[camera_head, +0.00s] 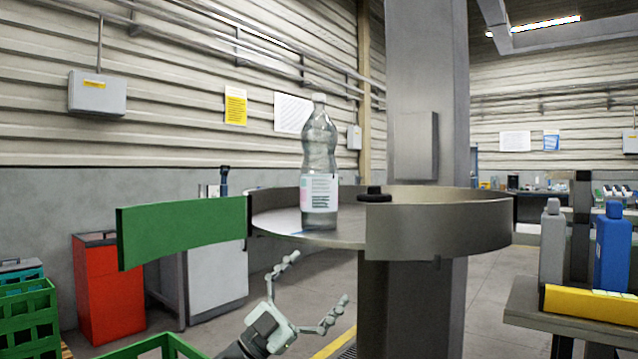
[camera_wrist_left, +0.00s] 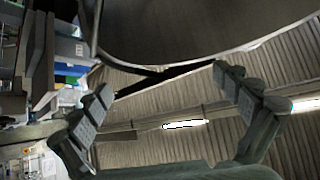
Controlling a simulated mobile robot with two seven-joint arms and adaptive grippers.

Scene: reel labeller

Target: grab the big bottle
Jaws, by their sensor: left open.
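The big bottle (camera_head: 319,160) is clear plastic with a white cap and a pale label. It stands upright on the round metal table (camera_head: 300,226) of the labeller, near its front left part. My left gripper (camera_head: 317,290) is open and empty, below the table's front edge and below the bottle, apart from both. In the left wrist view its two fingers (camera_wrist_left: 160,88) are spread wide, and the underside of the round table (camera_wrist_left: 180,30) fills the top. The bottle is not visible in that view. My right gripper is in neither view.
A curved metal rim (camera_head: 440,226) walls the table's right side, and a green guard panel (camera_head: 182,231) juts out left. A grey column (camera_head: 428,100) stands behind. A side bench (camera_head: 570,322) holds a blue bottle (camera_head: 612,245) and a grey one. Green crates (camera_head: 28,318) stand lower left.

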